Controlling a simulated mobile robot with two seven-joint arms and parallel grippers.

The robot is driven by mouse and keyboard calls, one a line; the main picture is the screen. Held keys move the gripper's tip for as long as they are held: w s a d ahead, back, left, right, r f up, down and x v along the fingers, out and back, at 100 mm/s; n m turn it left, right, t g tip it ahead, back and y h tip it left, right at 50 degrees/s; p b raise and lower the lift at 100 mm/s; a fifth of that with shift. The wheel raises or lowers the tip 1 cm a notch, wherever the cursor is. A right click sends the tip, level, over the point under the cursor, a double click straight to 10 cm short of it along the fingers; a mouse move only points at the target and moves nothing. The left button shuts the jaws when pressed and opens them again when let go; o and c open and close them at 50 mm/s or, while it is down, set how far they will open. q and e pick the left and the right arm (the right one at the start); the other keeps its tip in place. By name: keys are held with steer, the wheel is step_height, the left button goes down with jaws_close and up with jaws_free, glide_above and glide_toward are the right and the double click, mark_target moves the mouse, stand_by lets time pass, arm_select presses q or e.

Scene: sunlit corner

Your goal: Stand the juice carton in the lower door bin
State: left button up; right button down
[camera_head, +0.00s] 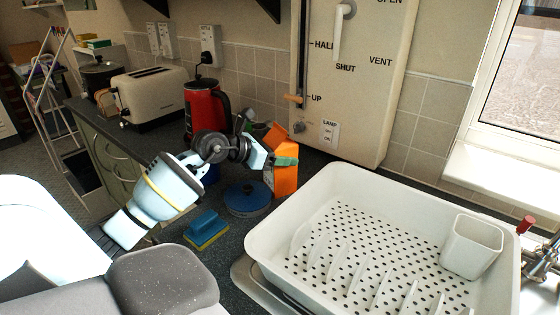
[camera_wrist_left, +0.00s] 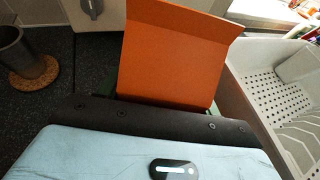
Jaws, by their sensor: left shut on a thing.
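The orange juice carton (camera_head: 285,181) is upright on or just above the dark counter, left of the dish rack. My left gripper (camera_head: 274,160) is shut on its upper part, with a green band showing at the grip. In the left wrist view the carton (camera_wrist_left: 175,55) fills the space just beyond the gripper, its broad orange face towards the camera. Whether its base touches the counter is hard to tell. My right gripper is not in view. No door bin can be made out.
A white dish rack (camera_head: 262,240) takes up the counter's right side. A blue lidded pan (camera_head: 247,199) and a blue-yellow sponge (camera_head: 206,229) lie near my left arm. A red kettle (camera_head: 204,103) and a cream toaster (camera_head: 150,98) stand behind. A cream panel (camera_head: 385,75) backs the counter.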

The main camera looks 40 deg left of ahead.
arm_select(q)
step_height(320, 180, up, 10)
steer(key=shift+r, duration=0.15)
stand_by(0.4)
